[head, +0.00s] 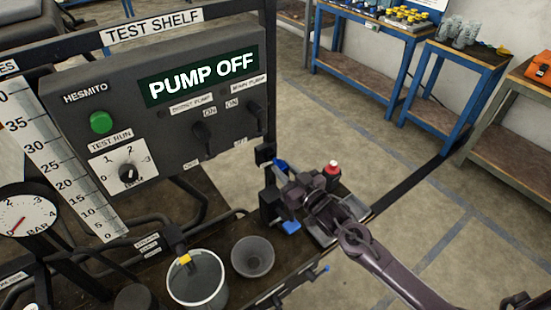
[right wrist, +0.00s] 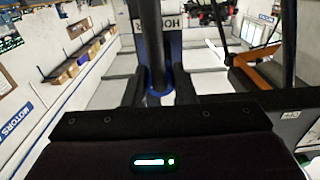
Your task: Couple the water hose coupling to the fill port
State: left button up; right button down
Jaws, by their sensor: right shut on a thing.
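My right gripper (head: 296,197) reaches in from the lower right of the head view, at the right end of the test shelf. In the right wrist view, its two dark fingers (right wrist: 159,88) are closed around a dark upright cylinder with a blue collar, which looks like the water hose coupling (right wrist: 156,78). In the head view, blue parts show on both sides of the gripper, and I cannot tell which belong to the coupling. A black block (head: 269,205) is just left of the gripper. I cannot make out the fill port for certain. My left gripper is not in view.
The control panel (head: 215,135) reads PUMP OFF. A clear bucket (head: 197,290) and a grey cup (head: 252,258) stand on the shelf left of the gripper. A red-topped item (head: 332,169) is close behind it. Blue workbenches (head: 455,85) stand at the back; the floor between is free.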

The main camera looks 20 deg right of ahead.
aim_at(286, 171)
jog(key=shift+p+v, duration=0.8)
jog(key=shift+v, duration=0.8)
